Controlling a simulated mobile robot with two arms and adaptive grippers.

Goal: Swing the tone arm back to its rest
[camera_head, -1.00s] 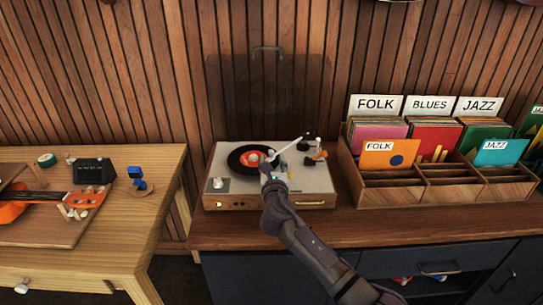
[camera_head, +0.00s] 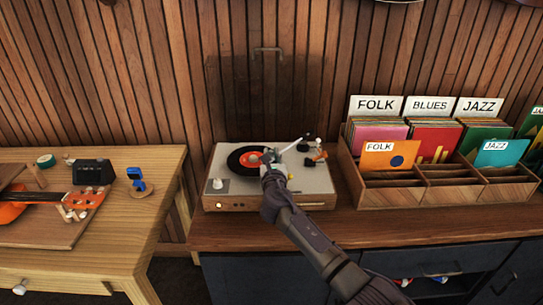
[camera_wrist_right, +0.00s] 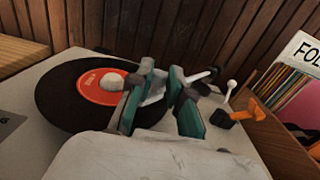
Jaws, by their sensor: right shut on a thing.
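The turntable (camera_head: 235,187) stands on the dark counter, with a black record and an orange label (camera_head: 249,159) on its platter. The pale tone arm (camera_head: 293,145) runs from its pivot at the back right toward the record. My right gripper (camera_head: 272,160) is at the tone arm's front end, over the record's right side. In the wrist view its green-padded fingers (camera_wrist_right: 155,98) are shut on the tone arm (camera_wrist_right: 199,77), close to the label. An orange piece (camera_head: 318,156) sits at the deck's right; it also shows in the wrist view (camera_wrist_right: 257,110). My left gripper is not in view.
A wooden record crate (camera_head: 395,198) with FOLK, BLUES and JAZZ sections stands right of the turntable. A wooden table (camera_head: 150,205) with a ukulele (camera_head: 45,199) is at the left. A slatted wall (camera_head: 320,60) rises behind.

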